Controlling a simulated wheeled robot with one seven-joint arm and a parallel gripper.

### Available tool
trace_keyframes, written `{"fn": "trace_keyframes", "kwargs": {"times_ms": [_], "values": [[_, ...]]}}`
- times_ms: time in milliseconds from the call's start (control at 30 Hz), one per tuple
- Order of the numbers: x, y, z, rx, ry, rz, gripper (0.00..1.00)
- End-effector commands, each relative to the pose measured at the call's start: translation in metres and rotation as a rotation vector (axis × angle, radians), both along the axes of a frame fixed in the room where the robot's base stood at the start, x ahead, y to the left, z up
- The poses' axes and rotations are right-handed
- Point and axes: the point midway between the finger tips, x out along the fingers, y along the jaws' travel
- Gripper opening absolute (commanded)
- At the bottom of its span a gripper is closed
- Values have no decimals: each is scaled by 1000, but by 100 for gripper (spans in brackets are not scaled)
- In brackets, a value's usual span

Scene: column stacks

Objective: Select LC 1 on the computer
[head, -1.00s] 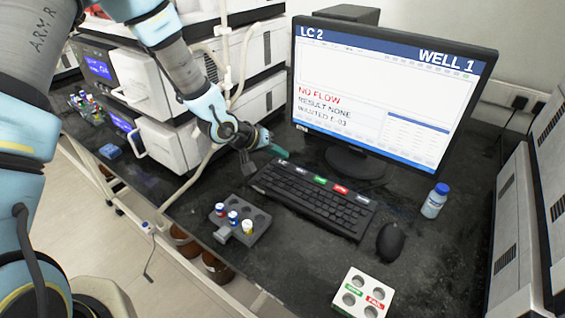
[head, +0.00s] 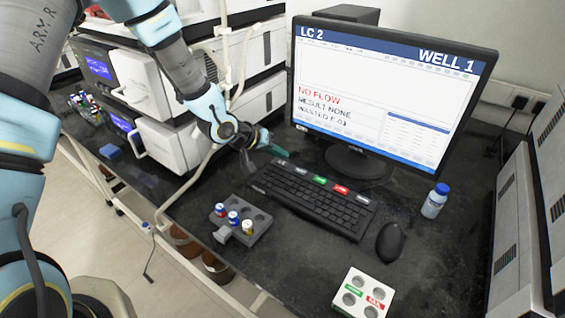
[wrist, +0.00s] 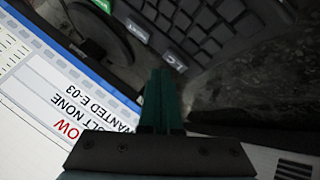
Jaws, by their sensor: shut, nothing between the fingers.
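The monitor (head: 385,85) shows "LC 2", "WELL 1", "NO FLOW", "RESULT NONE" and "WANTED E-03". The black keyboard (head: 315,200) lies in front of it, with a row of labelled keys along its far edge. In the wrist view the LC key (wrist: 174,63) lies just beyond my fingertips; its number is too blurred to read. My gripper (head: 279,153) is shut and empty, its green fingers over the keyboard's far left corner. The closed fingers also show in the wrist view (wrist: 162,80). I cannot tell whether they touch the key.
A grey rack (head: 243,222) with several capped vials stands left of the keyboard. A mouse (head: 390,241), a blue-capped bottle (head: 435,201) and a white block with green and red labels (head: 362,293) are at the right. Stacked instruments (head: 160,85) stand at the left.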

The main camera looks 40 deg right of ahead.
Motion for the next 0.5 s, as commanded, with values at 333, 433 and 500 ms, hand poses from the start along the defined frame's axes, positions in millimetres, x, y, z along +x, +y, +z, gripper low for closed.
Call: {"fn": "trace_keyframes", "kwargs": {"times_ms": [333, 433, 500], "values": [[0, 0, -1, 0, 0, 0, 0], [0, 0, -4, 0, 1, 1, 0], [0, 0, -7, 0, 1, 1, 0]]}}
